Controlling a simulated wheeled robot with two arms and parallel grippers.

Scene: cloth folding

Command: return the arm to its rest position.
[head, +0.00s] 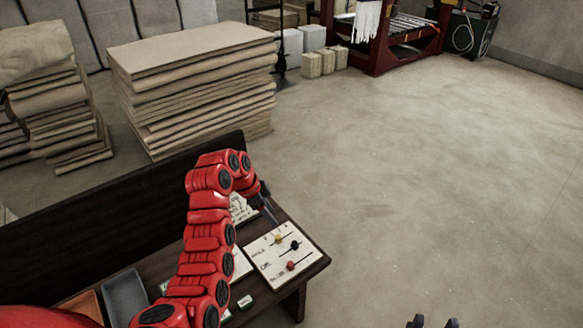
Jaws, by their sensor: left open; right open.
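My red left arm reaches up from the bottom left over a dark wooden bench. My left gripper (268,207) is at its far end, pointing down and right just above the bench's right part, open. It is small and partly hidden by the arm's last links, and I see nothing held in it. My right gripper (433,322) shows only as two dark fingertips at the bottom edge, right of centre. They are apart, with nothing between them, over bare floor. The rest of my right arm is out of view.
The dark bench (75,225) has a raised back. On it lie a white panel (268,252) with coloured knobs, a grey tray (125,297) and an orange tray (82,306). Stacked brown sheets (195,85) stand behind. The concrete floor (430,170) to the right is clear.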

